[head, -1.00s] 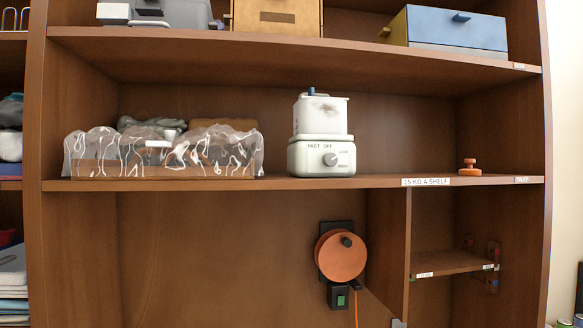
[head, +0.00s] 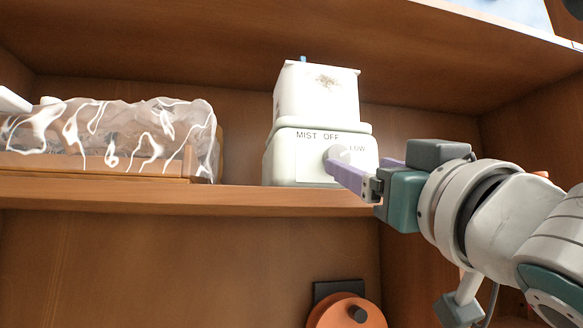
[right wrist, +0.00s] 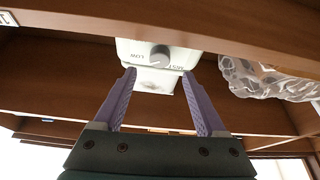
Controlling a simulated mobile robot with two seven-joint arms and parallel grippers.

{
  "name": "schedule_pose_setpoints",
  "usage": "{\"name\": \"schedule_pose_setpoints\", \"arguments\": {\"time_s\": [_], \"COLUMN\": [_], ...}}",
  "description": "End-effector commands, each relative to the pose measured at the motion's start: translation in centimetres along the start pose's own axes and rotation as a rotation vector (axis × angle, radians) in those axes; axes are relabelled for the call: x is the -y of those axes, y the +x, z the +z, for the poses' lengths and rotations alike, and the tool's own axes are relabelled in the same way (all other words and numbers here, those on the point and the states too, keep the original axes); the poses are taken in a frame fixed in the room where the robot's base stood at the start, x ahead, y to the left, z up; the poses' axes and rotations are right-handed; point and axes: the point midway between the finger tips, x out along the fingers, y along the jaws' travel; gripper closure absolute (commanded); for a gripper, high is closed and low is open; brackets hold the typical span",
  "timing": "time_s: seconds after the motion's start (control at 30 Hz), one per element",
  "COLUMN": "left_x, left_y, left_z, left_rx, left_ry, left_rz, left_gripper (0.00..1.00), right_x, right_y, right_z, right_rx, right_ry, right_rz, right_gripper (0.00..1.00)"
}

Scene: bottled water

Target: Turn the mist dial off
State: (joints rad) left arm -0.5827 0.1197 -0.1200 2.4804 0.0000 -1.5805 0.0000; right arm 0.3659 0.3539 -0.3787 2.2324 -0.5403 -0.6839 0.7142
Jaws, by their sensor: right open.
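The white mist humidifier (head: 316,95) stands upright on the wooden shelf, with "MIST", "OFF" and "LOW" printed on its base. Its round dial (head: 341,153) is on the front face, partly covered by my gripper in the head view. In the right wrist view the humidifier appears upside down and the grey dial (right wrist: 160,52) shows clearly beyond the fingertips. My right gripper (head: 350,165) is open in front of the dial, its purple fingers (right wrist: 158,72) spread with nothing between them. I cannot tell whether a finger touches the dial. My left gripper is out of view.
A wooden tray (head: 100,163) under crumpled clear plastic wrap (head: 135,130) sits left of the humidifier. The shelf's front edge (head: 230,199) runs below my gripper, and another shelf is overhead. An orange round device (head: 338,314) is mounted below.

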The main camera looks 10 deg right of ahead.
Motion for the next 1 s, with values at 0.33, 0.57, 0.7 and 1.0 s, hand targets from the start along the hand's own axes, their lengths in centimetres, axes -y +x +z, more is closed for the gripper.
{"name": "schedule_pose_setpoints", "arguments": {"time_s": [0.33, 0.57, 0.7, 1.0], "left_x": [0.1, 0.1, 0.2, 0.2], "left_y": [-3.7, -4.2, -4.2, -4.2], "left_z": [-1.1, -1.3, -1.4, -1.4], "left_rx": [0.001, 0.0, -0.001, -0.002], "left_ry": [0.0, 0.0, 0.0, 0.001], "left_rz": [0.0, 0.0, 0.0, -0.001], "left_gripper": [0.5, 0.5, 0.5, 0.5], "right_x": [-0.1, 0.0, 0.0, 0.0], "right_y": [6.0, 7.3, 7.3, 7.3], "right_z": [-0.3, 0.0, 0.1, 0.1], "right_rx": [0.003, 0.003, 0.002, 0.003], "right_ry": [0.001, 0.001, 0.001, 0.001], "right_rz": [0.002, 0.001, 0.0, 0.001], "right_gripper": [0.26, 0.26, 0.26, 0.45]}}
